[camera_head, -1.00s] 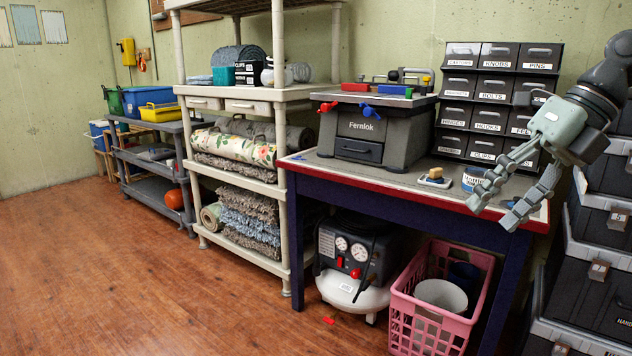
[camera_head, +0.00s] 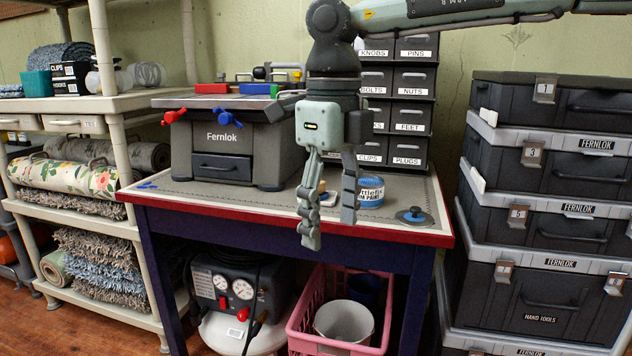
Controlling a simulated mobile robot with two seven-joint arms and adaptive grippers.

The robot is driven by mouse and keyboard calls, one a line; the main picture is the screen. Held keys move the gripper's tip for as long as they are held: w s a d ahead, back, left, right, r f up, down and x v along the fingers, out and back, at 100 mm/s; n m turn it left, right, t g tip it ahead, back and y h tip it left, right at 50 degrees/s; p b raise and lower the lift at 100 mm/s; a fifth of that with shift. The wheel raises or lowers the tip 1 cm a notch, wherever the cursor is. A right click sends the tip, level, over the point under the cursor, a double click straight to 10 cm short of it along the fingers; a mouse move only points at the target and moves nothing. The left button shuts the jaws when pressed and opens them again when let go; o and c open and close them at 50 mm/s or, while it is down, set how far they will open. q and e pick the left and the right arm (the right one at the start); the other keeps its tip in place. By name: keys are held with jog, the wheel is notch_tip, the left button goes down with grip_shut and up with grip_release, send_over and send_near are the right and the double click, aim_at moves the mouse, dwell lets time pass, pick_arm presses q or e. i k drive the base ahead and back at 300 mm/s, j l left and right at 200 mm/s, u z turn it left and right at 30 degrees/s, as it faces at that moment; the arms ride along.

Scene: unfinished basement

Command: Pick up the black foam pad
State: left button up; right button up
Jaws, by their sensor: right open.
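My right gripper (camera_head: 330,226) hangs pointing down over the front of the workbench (camera_head: 250,200), open, with nothing between its fingers. A flat dark round piece with a blue knob (camera_head: 413,216) lies on the bench top near its front right corner, to the right of the fingers and apart from them. I cannot tell for sure whether it is the black foam pad. A small tan and dark block (camera_head: 322,188) is partly hidden behind the fingers. My left gripper is not in view.
A labelled tin (camera_head: 370,192) stands just right of the fingers. Stacked tool cases (camera_head: 545,200) rise at the right. A pink basket (camera_head: 300,325) and a compressor (camera_head: 235,300) are under the bench.

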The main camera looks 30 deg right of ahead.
aim_at(324, 195)
jog(key=i+l, duration=0.95)
jog(key=i, duration=0.1)
